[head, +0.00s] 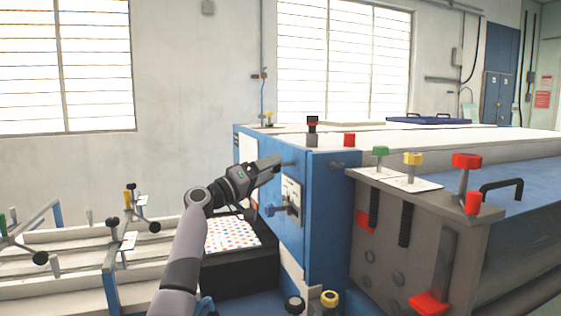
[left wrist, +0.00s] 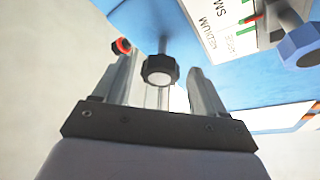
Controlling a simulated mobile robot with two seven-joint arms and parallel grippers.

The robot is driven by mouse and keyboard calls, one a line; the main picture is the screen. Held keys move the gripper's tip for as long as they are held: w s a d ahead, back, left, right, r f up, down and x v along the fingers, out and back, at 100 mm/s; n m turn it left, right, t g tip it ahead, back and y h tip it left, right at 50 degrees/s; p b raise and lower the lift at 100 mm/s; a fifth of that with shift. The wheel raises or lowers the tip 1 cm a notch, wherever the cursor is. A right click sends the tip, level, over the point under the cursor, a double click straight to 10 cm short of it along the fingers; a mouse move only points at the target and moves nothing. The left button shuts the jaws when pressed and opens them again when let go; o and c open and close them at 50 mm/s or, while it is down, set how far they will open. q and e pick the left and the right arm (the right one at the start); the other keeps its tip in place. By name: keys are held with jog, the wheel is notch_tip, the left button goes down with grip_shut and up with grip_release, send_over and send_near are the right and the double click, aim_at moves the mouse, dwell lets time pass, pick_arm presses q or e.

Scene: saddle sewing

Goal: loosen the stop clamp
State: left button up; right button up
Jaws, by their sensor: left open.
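My left gripper (head: 268,168) is at the blue end face of the machine (head: 325,215), above a label plate. In the left wrist view the left gripper (left wrist: 160,72) is open, a finger on each side of a black round knob (left wrist: 159,71) with a pale end on a metal stem. Gaps show between the knob and both fingers. I cannot tell for certain whether this knob is the stop clamp. A blue knob (left wrist: 301,47) sits beside the printed scale plate (left wrist: 225,28) and also shows in the head view (head: 269,209). My right gripper is not in view.
A red-and-black knob (left wrist: 121,46) is near the left finger. Green (head: 380,151), yellow (head: 413,158) and red (head: 466,161) knobs stand on the grey bracket (head: 440,205) at right. A dotted sheet (head: 230,234) lies below my arm. White rails (head: 60,270) are at left.

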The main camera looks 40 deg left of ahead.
aim_at(283, 164)
pick_arm(q)
jog(key=shift+p+x, duration=0.5)
jog(key=shift+x, duration=1.65)
jog(key=shift+f, duration=0.1)
jog(key=c, duration=1)
jog(key=shift+o, duration=0.2)
